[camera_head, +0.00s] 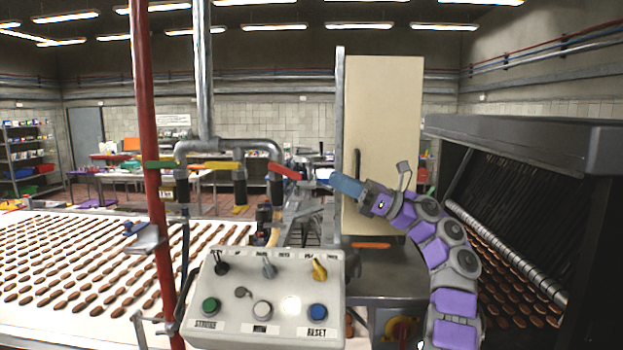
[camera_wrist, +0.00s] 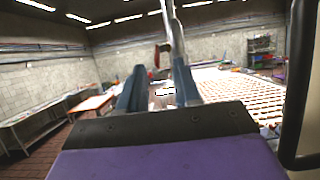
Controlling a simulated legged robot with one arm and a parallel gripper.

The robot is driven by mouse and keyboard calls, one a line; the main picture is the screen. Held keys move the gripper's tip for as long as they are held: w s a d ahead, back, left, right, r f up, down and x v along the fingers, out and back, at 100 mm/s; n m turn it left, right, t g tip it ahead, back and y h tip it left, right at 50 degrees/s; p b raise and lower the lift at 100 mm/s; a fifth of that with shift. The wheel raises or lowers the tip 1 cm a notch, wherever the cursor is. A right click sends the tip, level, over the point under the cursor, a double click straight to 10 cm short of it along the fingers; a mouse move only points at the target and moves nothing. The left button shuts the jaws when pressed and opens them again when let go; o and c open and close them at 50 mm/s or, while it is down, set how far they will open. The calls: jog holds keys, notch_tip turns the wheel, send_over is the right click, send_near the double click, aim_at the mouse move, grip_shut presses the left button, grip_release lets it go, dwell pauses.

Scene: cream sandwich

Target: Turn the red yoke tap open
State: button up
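The red yoke tap handle (camera_head: 285,172) sits on the grey pipework near the middle of the head view, sloping down to the right. It also shows in the wrist view as a small red piece (camera_wrist: 156,56), beyond and between the finger ends. My gripper (camera_head: 325,176) is just right of the handle in the head view, pointing left at it. In the wrist view my gripper (camera_wrist: 159,68) has its two blue-grey fingers apart, with nothing visibly held. A gap shows between gripper and handle in the head view; I cannot tell the exact depth.
Yellow (camera_head: 221,166) and green (camera_head: 160,164) handles lie left along the same pipework. A red vertical pipe (camera_head: 146,120) and a control box (camera_head: 262,280) stand in front. A cream cabinet (camera_head: 385,120) rises behind my arm. A dark-hooded conveyor (camera_head: 540,140) is at right.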

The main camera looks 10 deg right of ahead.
jog(key=s+d+p, duration=0.2)
jog(key=d, duration=0.4)
jog(key=shift+d, duration=0.2)
jog(key=shift+s+d, duration=0.1)
jog(key=shift+s, duration=0.05)
jog(key=shift+d, duration=0.1)
